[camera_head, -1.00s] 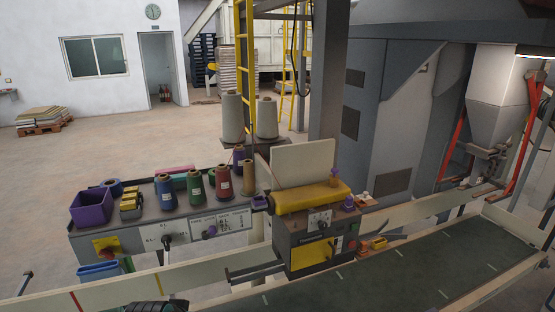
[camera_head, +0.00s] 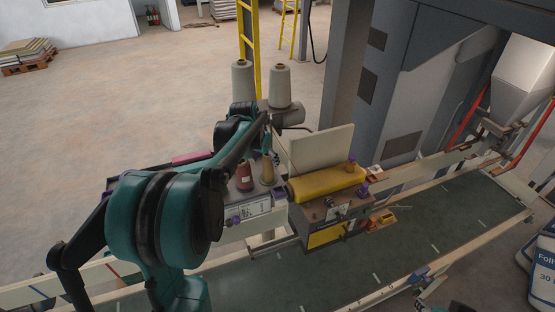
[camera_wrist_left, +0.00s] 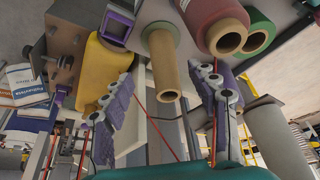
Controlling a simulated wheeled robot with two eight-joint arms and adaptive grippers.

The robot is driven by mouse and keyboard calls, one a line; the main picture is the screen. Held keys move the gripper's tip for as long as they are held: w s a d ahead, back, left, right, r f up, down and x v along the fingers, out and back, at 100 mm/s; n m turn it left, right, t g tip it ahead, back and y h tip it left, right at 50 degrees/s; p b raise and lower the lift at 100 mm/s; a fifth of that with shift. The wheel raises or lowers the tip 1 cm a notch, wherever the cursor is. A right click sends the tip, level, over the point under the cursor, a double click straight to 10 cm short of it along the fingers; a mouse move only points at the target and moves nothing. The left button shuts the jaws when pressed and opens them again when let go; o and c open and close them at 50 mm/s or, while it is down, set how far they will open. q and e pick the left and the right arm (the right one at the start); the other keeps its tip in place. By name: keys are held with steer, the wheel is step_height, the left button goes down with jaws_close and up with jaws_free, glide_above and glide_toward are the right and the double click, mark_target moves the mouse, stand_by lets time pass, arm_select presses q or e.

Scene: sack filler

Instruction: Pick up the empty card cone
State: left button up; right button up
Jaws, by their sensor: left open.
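The empty card cone (camera_head: 267,172) is a bare tan tube standing upright at the right end of the grey bench, beside the red thread cone (camera_head: 244,176). In the left wrist view the card cone (camera_wrist_left: 163,68) shows its open end between the two spread fingers, with visible space on both sides. My left gripper (camera_head: 267,150) is open and empty, just above the cone; in the left wrist view its fingers (camera_wrist_left: 168,92) are plain. I cannot see contact with the cone. My arm hides much of the bench in the head view. My right gripper is not seen.
Two big grey thread cones (camera_head: 280,87) stand behind. A green thread cone (camera_wrist_left: 259,32) is near the red one. A green conveyor (camera_head: 400,250) runs in front.

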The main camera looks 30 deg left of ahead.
mark_target(268, 168)
arm_select(q)
steer(key=shift+w+a+f, duration=0.15)
steer(key=shift+a, duration=0.15)
steer(key=p+x, duration=0.1)
steer(key=x, duration=0.6)
steer(key=shift+w+f, duration=0.2)
steer(key=shift+f, duration=0.05)
steer(key=c, duration=0.9)
